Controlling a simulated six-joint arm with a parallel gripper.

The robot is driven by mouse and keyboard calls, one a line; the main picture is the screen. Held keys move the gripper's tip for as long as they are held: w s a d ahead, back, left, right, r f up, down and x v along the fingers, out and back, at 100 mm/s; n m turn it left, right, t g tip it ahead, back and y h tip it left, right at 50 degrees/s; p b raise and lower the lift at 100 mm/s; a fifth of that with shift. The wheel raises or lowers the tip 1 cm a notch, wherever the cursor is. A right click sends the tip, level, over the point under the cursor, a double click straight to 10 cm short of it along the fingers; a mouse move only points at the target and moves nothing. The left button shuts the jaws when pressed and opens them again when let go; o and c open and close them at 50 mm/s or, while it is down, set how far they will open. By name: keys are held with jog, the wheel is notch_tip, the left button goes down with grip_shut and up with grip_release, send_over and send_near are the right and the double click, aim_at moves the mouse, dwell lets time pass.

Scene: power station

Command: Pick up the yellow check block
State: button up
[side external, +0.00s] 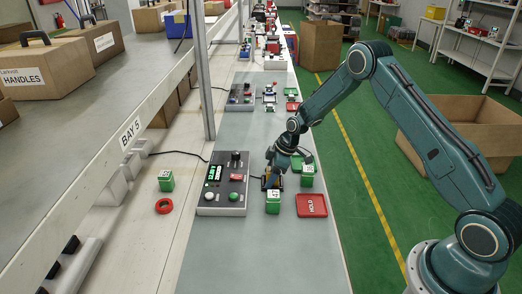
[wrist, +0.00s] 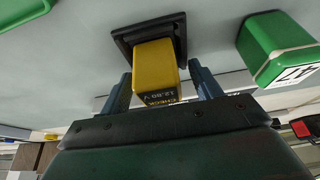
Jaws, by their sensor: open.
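The yellow check block (wrist: 155,70) stands in a black square holder (wrist: 122,42) in the wrist view, with a dark label reading "CHECK" and "12.80 V" on the face toward me. My gripper (wrist: 163,86) is open, with one blue-grey finger on each side of the block. A narrow gap seems to show at each side; I cannot tell whether either finger touches. In the side view, my gripper (side external: 272,176) points down at the bench around the block (side external: 268,182), which is mostly hidden by the fingers.
Green blocks stand close by, one in front (side external: 273,203), one to the right (side external: 307,177) and one farther left (side external: 166,181). A red HOLD tray (side external: 311,206) lies at front right.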

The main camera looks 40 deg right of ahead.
jog(key=c, duration=1.3)
jog(key=shift+r, duration=0.1)
notch_tip(320, 180, up, 20)
jog(key=shift+f, duration=0.1)
dwell(0.3)
